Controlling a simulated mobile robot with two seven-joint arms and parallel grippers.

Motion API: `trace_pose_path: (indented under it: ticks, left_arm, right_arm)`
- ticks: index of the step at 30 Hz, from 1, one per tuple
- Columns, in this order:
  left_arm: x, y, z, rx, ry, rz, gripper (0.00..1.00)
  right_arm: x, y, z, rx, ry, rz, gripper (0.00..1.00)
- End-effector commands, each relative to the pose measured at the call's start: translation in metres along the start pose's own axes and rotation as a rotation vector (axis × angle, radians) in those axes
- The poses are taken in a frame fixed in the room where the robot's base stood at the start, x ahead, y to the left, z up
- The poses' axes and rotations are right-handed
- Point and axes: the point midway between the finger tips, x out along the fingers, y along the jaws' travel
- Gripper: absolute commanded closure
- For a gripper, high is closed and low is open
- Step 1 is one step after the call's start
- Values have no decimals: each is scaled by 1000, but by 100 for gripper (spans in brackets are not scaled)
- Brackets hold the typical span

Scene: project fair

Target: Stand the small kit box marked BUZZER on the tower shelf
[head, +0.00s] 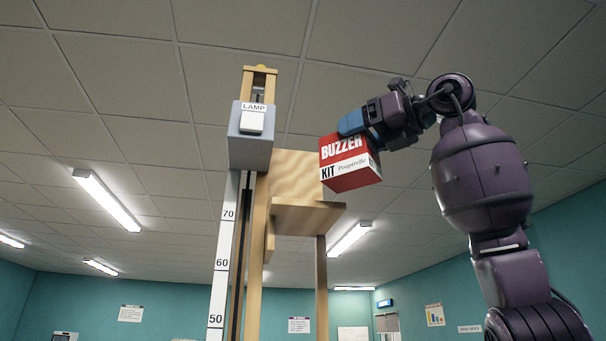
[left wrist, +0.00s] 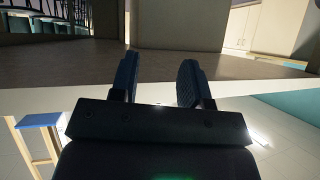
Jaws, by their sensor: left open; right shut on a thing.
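The red and white kit box marked BUZZER (head: 347,165) is held up in the air in the head view. My right gripper (head: 352,124) is shut on it from its upper right side, with blue fingers near the box's top. The wooden tower shelf (head: 307,216) is just below the box and a little to the left. A gap shows between the box and the shelf edge. The shelf is seen from below, so its top surface is hidden. My left gripper (left wrist: 160,82) shows in the left wrist view, open, with nothing between its fingers.
A grey block labelled LAMP (head: 251,135) sits on the tower post left of the shelf. A white scale strip (head: 222,255) with numbers runs below it. A wooden back panel (head: 297,174) rises behind the shelf. In the left wrist view, a blue-topped stool (left wrist: 38,121) stands at left.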

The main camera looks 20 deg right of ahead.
Motion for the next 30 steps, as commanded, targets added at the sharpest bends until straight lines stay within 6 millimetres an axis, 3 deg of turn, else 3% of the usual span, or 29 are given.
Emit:
trace_pose_path:
  ticks: [3, 9, 20, 27, 30]
  left_arm:
    - [-3, -1, -4, 0, -2, 0, 57]
    - [-6, -1, -9, 0, -2, 0, 57]
    - [-7, -1, -6, 0, -15, 1, 57]
    - [-13, -2, -12, -2, -20, 1, 57]
    - [-13, -2, -10, -3, -22, 0, 57]
  right_arm:
    - [28, 1, 1, 0, 2, 4, 65]
    - [64, 0, 1, 1, 2, 2, 65]
    - [87, 0, 1, 0, 0, 2, 65]
    - [124, 1, 1, 1, 3, 3, 65]
    - [122, 0, -10, -2, -1, 1, 65]
